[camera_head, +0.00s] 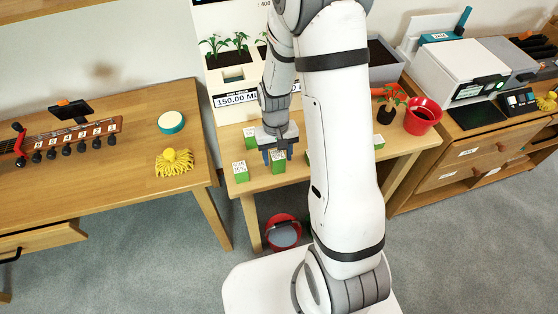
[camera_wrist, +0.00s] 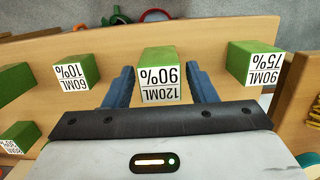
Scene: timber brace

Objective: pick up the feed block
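Several green blocks with white printed labels stand on the small wooden table; the frames do not mark which one is the feed block. In the wrist view a green block labelled 120ML 90% (camera_wrist: 160,60) lies between the fingers of my gripper (camera_wrist: 161,76). The blue fingers are spread, with a gap on each side of the block. A 60ML 10% block (camera_wrist: 72,73) is to the left and a 90ML 75% block (camera_wrist: 252,62) to the right. In the head view my gripper (camera_head: 277,155) points down at a green block (camera_head: 278,166), partly covering it.
Another green block (camera_head: 240,171) stands near the table's left front corner. A red pot (camera_head: 422,116) and a small plant (camera_head: 387,108) are at the right. A red bucket (camera_head: 283,232) sits on the floor below. A wooden bench with a yellow tuft (camera_head: 174,162) is at the left.

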